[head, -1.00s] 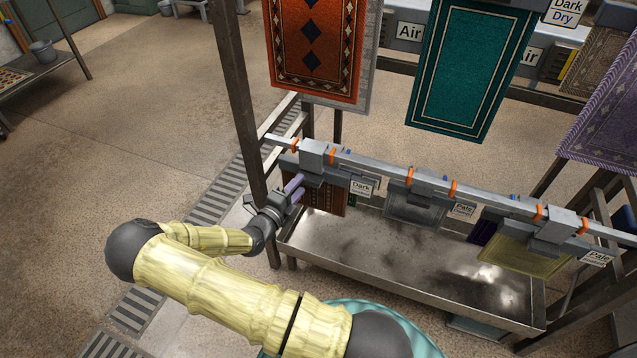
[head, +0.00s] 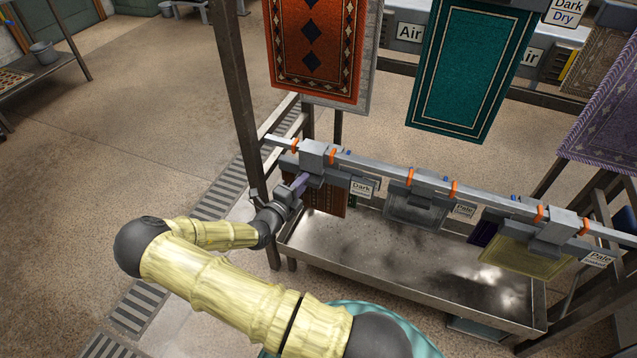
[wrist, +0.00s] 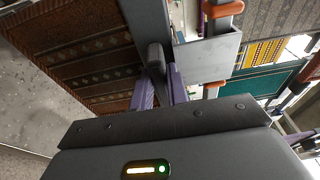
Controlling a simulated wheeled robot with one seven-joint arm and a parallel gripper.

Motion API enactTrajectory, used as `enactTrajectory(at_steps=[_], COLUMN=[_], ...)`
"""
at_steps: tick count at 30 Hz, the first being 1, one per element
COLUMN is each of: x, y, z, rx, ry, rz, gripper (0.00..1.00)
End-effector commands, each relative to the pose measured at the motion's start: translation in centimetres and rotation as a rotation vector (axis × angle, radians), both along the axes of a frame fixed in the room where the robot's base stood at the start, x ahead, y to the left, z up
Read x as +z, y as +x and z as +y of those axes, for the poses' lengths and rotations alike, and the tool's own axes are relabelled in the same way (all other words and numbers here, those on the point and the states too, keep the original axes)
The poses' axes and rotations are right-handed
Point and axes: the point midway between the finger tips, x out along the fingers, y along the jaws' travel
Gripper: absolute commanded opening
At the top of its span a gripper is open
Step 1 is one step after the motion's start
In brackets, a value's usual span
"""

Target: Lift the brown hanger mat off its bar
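The brown hanger mat (head: 328,199) hangs by a grey clip hanger from the left end of the long bar (head: 375,166), above the metal trough. In the wrist view its patterned brown cloth (wrist: 85,60) fills the upper left, beside the grey hanger block (wrist: 207,58). My gripper (head: 303,182) reaches the hanger from the left. In the wrist view its purple fingers (wrist: 161,88) lie on both sides of a dark grey grip (wrist: 156,58) of the hanger and appear closed on it. The exact contact is partly hidden.
A Dark sign (head: 362,188) hangs right of the mat. A grey mat (head: 415,208) and a yellowish mat (head: 525,255) hang farther along. The trough (head: 400,258) lies below. An upright post (head: 237,95) stands close left. Orange (head: 315,45) and teal (head: 470,70) rugs hang behind.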

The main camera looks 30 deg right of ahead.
Motion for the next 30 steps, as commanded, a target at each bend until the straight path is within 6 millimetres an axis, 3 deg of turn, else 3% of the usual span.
enactTrajectory(at_steps=[13, 22, 30], x=[0.5, 4.2, 3.7], y=[0.0, 0.0, -2.9], z=[0.0, 0.0, 5.8], rx=[0.001, -0.001, 0.005], ry=[0.0, 0.0, 0.001], rz=[-0.001, -0.004, 0.0], gripper=[0.0, 0.0, 0.0])
